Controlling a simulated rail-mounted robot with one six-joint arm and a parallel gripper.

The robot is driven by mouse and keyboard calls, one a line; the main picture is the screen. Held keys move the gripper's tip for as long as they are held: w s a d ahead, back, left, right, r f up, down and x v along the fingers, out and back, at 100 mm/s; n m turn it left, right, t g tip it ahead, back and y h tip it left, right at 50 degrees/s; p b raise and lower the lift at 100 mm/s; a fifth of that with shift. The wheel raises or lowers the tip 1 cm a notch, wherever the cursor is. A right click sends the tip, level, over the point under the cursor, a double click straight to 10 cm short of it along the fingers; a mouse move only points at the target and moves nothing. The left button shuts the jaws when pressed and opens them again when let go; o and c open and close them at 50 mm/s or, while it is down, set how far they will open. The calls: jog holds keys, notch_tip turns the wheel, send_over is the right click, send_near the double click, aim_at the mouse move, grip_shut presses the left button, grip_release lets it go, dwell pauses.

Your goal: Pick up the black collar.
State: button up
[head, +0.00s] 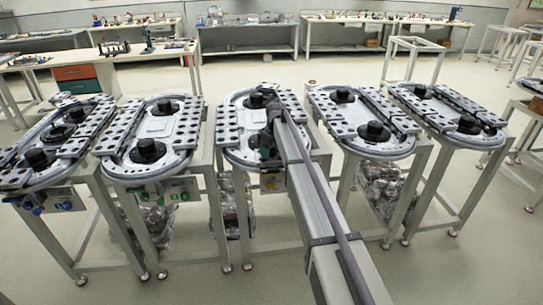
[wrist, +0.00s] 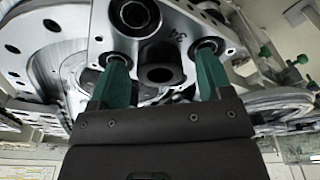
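In the wrist view my gripper (wrist: 160,76) shows two green fingers spread apart. A short hollow black collar (wrist: 160,73) sits in the gap between them, in front of a metal plate. There is clear space on both sides of it, and nothing is gripped. A second black ring (wrist: 135,14) is set in the plate farther up. In the head view my arm reaches to the middle track table (head: 236,155), and its end hides most of the near end there. Whether the fingers have reached the collar's depth I cannot tell.
Bolt holes with dark rings (wrist: 206,45) lie close to the fingertips. Similar track tables stand on both sides, such as the left one (head: 183,140) and the right one (head: 320,105). Narrow floor gaps separate them. Workbenches (head: 250,35) line the back wall.

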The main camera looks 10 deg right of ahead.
jog(key=c, duration=1)
